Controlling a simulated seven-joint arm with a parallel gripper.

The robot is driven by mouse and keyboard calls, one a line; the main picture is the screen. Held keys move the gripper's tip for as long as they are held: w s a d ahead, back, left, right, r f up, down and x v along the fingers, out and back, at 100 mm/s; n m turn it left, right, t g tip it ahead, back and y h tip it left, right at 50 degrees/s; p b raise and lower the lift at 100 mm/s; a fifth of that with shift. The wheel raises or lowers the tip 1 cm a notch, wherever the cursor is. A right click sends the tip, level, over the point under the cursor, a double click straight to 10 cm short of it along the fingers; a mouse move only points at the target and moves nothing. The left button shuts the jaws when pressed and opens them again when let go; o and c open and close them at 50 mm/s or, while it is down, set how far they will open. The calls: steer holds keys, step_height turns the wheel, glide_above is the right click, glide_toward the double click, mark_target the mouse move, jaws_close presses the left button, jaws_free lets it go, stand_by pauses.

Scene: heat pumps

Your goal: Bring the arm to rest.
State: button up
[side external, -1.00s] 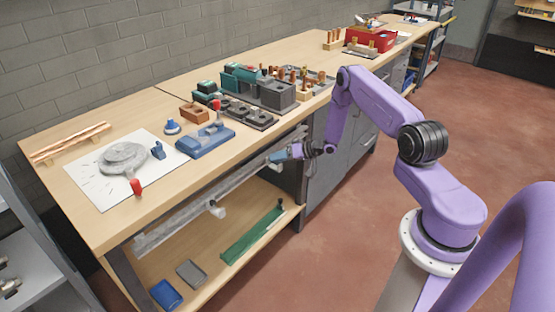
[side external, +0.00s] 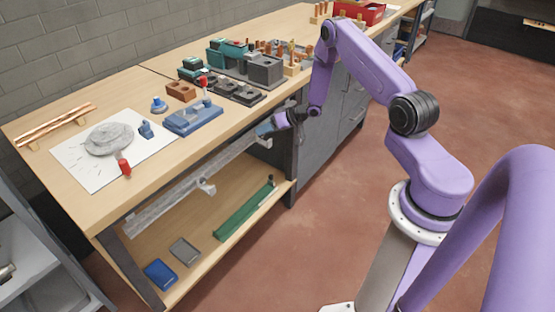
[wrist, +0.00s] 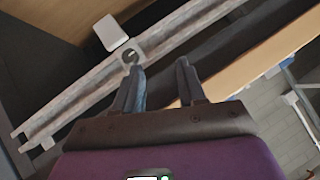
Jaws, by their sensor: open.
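My gripper (side external: 268,130) is at the front of the workbench (side external: 88,213), just below the tabletop edge and near the right end of a long grey metal rail (side external: 165,202). In the wrist view my gripper (wrist: 160,68) shows two dark fingers spread apart, with nothing between them. The rail (wrist: 85,93) runs diagonally beyond the fingers there. I cannot tell whether a finger touches the rail or the bench. My arm is bent, with its elbow raised above the bench's front edge.
On the bench are a blue tool (side external: 193,118), a white sheet (side external: 85,177) with a grey disc, a red-handled item (side external: 124,167) and dark fixtures (side external: 264,72). The lower shelf (side external: 215,255) holds a green strip (side external: 243,212) and trays. The red floor (side external: 300,235) before the bench is clear.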

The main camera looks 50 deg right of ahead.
steer(key=s+a+r+n+g+h, duration=0.1)
steer(key=s+a+r+n+g, duration=0.3)
steer(key=a+r, duration=0.6)
steer(key=s+a+r+n+g+h, duration=0.15)
steer(key=s+a+r+n, duration=0.25)
steer(key=s+a+r, duration=0.65)
steer(key=s+a+r+n+g, duration=0.1)
steer(key=s+r+n+g, duration=0.1)
steer(key=s, duration=1)
steer(key=s+a+r+n+g+h, duration=0.1)
steer(key=s+a+r+n+g, duration=0.1)
steer(key=s, duration=1.1)
steer(key=r+n, duration=0.1)
steer(key=n, duration=0.1)
steer(key=shift+s+n, duration=0.3)
steer(key=shift+g, duration=0.25)
